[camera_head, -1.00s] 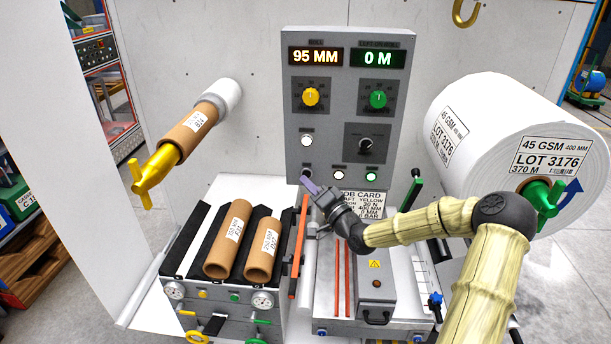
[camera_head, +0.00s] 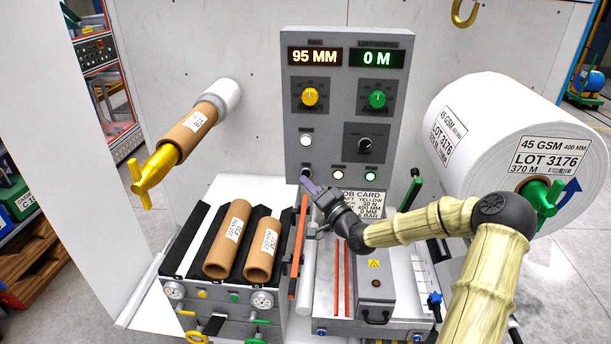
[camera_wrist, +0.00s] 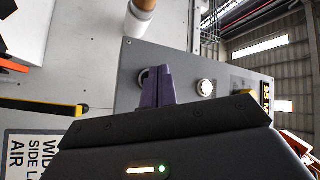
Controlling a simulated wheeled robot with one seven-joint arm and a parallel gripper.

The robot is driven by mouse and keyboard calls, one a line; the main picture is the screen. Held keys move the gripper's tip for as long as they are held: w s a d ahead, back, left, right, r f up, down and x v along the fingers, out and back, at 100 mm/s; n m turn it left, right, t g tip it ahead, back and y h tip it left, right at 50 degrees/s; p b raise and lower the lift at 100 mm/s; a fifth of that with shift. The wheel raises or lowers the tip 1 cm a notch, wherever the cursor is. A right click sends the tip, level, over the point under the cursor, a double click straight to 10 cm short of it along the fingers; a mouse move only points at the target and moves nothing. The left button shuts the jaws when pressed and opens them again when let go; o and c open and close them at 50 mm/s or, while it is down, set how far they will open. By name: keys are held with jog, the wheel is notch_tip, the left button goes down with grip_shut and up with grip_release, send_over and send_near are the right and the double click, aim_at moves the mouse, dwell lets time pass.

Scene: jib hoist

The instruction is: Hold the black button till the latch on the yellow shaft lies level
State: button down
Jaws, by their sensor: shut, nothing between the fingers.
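The yellow shaft (camera_head: 162,165) sticks out from the wall at the left and carries a brown core (camera_head: 186,139). The latch (camera_head: 140,186) at its near end stands steep, close to upright and slightly tilted, not level. The black button (camera_head: 306,171) is at the lower left of the grey panel, mostly hidden by my fingertips. My gripper (camera_head: 306,179) is shut and empty, its purple fingertips at the button. In the wrist view, the fingertips (camera_wrist: 165,76) overlap the dark button (camera_wrist: 144,78); whether it is pressed in cannot be told.
A white button (camera_head: 306,141) sits just above on the panel (camera_head: 330,120), whose displays read 95 MM and 0 M. A rack (camera_head: 190,240) with two brown cores stands below left. A big paper roll (camera_head: 480,120) hangs at the right.

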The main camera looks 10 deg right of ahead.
jog(key=shift+w+d, duration=0.1)
jog(key=shift+w+d, duration=0.1)
jog(key=shift+w, duration=0.2)
jog(key=shift+w+d+b, duration=0.15)
jog(key=shift+w+b, duration=0.15)
jog(key=shift+w, duration=0.15)
dwell(2.1)
jog(key=shift+s, duration=0.15)
dwell(1.8)
jog(key=shift+s+a, duration=0.3)
jog(key=shift+s, duration=0.4)
jog(key=s, duration=0.1)
jog(key=s+a, duration=0.1)
jog(key=s, duration=0.2)
jog(key=shift+s+a+b, duration=0.3)
jog(key=shift+s, duration=0.1)
